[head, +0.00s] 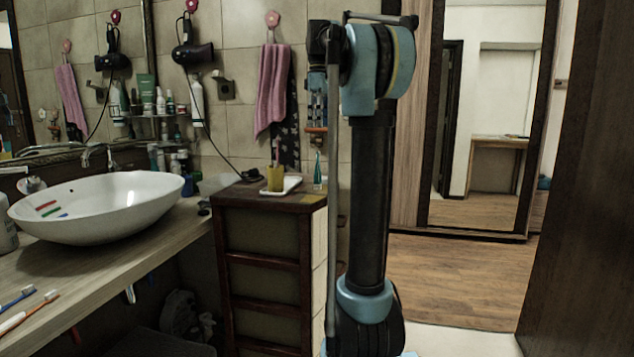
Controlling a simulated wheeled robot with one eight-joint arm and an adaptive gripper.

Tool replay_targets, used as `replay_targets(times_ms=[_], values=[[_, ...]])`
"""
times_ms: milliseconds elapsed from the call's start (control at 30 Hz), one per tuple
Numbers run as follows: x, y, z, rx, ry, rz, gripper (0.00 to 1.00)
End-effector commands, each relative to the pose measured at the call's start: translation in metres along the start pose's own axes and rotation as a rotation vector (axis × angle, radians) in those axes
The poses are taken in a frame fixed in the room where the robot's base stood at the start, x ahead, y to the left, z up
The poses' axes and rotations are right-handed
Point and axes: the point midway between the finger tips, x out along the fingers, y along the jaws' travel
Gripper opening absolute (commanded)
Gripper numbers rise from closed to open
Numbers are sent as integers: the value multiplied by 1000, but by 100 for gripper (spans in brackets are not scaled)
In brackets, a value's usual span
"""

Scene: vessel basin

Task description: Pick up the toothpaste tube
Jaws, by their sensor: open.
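A slim teal, tube-like item (318,172) stands upright at the right edge of the dark wooden cabinet top (240,193). It looks like the toothpaste tube, but it is too small to be sure. My gripper (316,142) points down a little above it in the picture, open and apparently empty. I cannot tell their distance in depth. My arm hides what is just right of the item.
A yellow cup (275,179) with a pink brush stands beside a white tray (292,185). A white basin (100,207) holds several coloured items. Toothbrushes (28,312) lie on the counter (75,268). Bottles (165,102) crowd the shelf. A pink towel (272,90) hangs behind.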

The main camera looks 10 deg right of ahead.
Motion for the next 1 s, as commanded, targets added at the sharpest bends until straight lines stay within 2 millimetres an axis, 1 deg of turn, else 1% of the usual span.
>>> replay_targets(times_ms=[33, 200, 400, 500, 667, 1000], values=[[9, 0, 0, 0, 0, 0, 60], [37, 0, 0, 0, 0, 0, 60], [66, 0, 0, 1, 0, 0, 60], [74, 0, 0, 1, 0, 0, 60], [81, 0, -1, 1, 0, 0, 60], [122, 2, -4, 1, 0, 0, 60]])
